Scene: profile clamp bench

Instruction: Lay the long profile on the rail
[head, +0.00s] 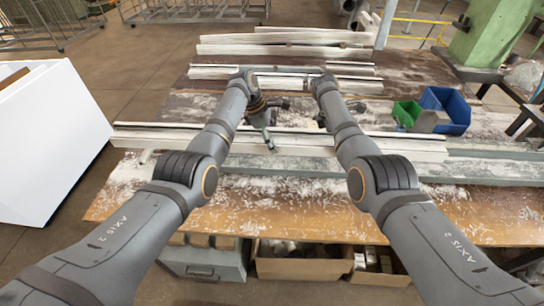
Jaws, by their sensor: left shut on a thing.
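A long pale profile (285,141) lies across the bench from left to right in the head view, passing behind both my forearms. My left gripper (267,128) points down at its back edge and is shut on it, left of the middle. My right gripper (322,119) is at the same profile further right, mostly hidden behind my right forearm, so its fingers cannot be made out. A long grey rail-like strip (310,166) runs along the near side of the profile, partly covered by my arms. Whether the profile touches it cannot be told.
More pale profiles (285,50) lie at the back of the bench (480,215). A blue bin (448,105) and a green bin (404,114) stand at the right. A white cabinet (40,150) stands left of the bench. Boxes (305,267) sit below its front edge.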

